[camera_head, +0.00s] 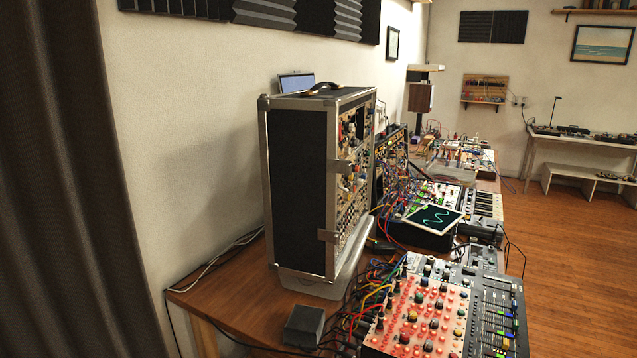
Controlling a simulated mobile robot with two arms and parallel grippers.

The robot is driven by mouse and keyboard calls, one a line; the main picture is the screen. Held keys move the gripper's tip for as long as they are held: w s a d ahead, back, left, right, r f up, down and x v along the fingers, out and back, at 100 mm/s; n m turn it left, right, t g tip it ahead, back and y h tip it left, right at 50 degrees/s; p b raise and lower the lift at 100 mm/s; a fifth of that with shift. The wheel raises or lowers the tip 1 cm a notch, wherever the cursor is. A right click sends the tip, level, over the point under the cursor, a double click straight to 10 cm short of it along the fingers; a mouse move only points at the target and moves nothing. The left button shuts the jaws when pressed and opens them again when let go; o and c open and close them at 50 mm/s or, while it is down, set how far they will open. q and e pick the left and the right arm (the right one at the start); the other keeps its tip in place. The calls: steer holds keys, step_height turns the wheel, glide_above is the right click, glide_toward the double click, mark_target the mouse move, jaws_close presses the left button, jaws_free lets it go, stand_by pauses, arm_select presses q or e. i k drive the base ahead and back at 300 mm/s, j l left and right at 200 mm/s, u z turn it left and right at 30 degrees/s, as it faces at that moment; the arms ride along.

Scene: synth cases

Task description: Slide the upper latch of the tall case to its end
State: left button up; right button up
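The tall case (297,190) stands upright near the left end of the wooden table, on a light base. Its side is dark with metal edging, and its front, full of modules and cables, faces right. The upper latch (342,167) is a small metal piece at the front edge of the side, about halfway up. A lower latch (328,236) sits below it on the same edge. How far either latch has slid, I cannot tell. Neither of my grippers is in view.
A red-panelled mixer (425,315) and a small grey block (304,326) are on the table (225,298) in front of the case. A screen device (433,220) and many cables lie to the right. A dark curtain (70,190) hangs at left. Open floor (560,260) lies right.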

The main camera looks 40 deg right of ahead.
mark_target(333, 166)
steer(key=z, duration=1.2)
steer(key=l, duration=0.1)
